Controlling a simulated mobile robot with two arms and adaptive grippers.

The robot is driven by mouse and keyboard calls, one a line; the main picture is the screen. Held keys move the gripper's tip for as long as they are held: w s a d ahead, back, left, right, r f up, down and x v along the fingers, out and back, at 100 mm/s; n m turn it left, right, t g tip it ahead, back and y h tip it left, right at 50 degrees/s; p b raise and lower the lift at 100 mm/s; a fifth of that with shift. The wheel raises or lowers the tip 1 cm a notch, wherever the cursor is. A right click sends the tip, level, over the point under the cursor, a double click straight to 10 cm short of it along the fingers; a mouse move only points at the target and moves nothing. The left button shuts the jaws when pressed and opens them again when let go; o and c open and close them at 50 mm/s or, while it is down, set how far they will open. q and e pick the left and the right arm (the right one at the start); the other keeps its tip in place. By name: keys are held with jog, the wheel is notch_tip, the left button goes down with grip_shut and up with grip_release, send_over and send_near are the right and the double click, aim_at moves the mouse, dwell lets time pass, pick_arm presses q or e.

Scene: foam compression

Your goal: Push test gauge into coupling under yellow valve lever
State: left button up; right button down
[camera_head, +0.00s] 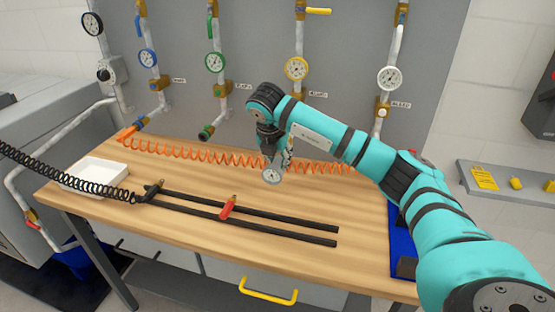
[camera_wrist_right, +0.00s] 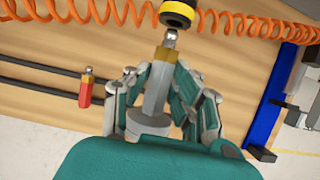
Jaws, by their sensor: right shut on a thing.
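My right gripper (camera_head: 273,158) is shut on the test gauge, whose round white dial (camera_head: 272,176) hangs below the fingers above the table. In the right wrist view, the fingers (camera_wrist_right: 163,92) close on the gauge's grey body (camera_wrist_right: 156,88). Its silver tip (camera_wrist_right: 170,39) points at a black coupling with a yellow ring (camera_wrist_right: 177,14), with little or no gap between; I cannot tell whether they touch. The yellow valve lever (camera_head: 318,11) sits high on a pipe with a yellow-rimmed gauge (camera_head: 296,69). My arm hides that pipe's lower end in the head view. My left gripper is not in view.
An orange coiled hose (camera_head: 180,150) runs along the back of the wooden table. Two black rails (camera_head: 250,222) with a red-handled fitting (camera_head: 228,207) lie in front. Green (camera_head: 206,131) and white-gauge pipes (camera_head: 383,112) flank the yellow-valve pipe.

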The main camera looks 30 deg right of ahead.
jog(key=shift+w+d+r+b, duration=0.15)
jog(key=shift+w+d+b, duration=0.15)
jog(key=shift+w+d, duration=0.7)
dwell(1.8)
